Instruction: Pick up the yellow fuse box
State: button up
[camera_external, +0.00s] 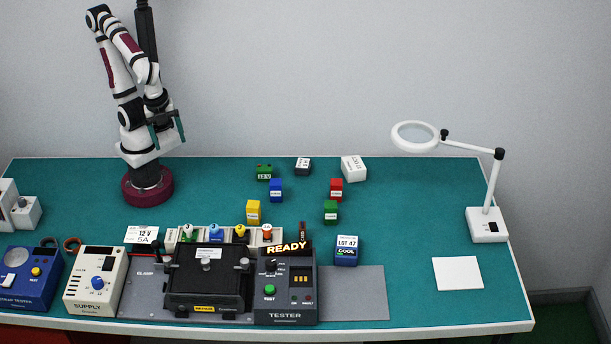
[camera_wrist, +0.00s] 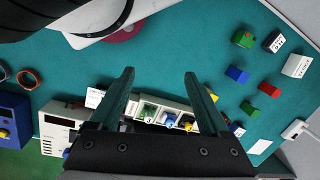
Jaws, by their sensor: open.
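The yellow fuse box (camera_external: 253,212) stands upright on the teal table, left of the middle, behind the row of coloured knobs. In the wrist view a small yellow piece (camera_wrist: 212,95) shows just beside the right finger, partly hidden by it; it looks like the fuse box. My gripper (camera_external: 166,128) is raised at the back left near my base, well apart from the fuse box. Its two dark green fingers (camera_wrist: 160,75) are spread wide with nothing held between them.
Blue (camera_external: 276,190), red (camera_external: 336,189) and green (camera_external: 330,211) boxes stand near the yellow one. A tester (camera_external: 286,292), a black clamp unit (camera_external: 206,280) and a supply (camera_external: 95,282) line the front. A magnifier lamp (camera_external: 487,224) stands right. The table's right half is mostly clear.

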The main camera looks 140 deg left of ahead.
jog(key=n+t+h, duration=0.8)
jog(key=n+h, duration=0.4)
jog(key=n, duration=1.9)
send_near(252, 210)
jog(key=shift+t, duration=0.4)
jog(key=x, duration=1.1)
jog(key=shift+s+d+f, duration=0.1)
jog(key=shift+s+f, duration=0.05)
jog(key=shift+f, duration=0.15)
grip_shut()
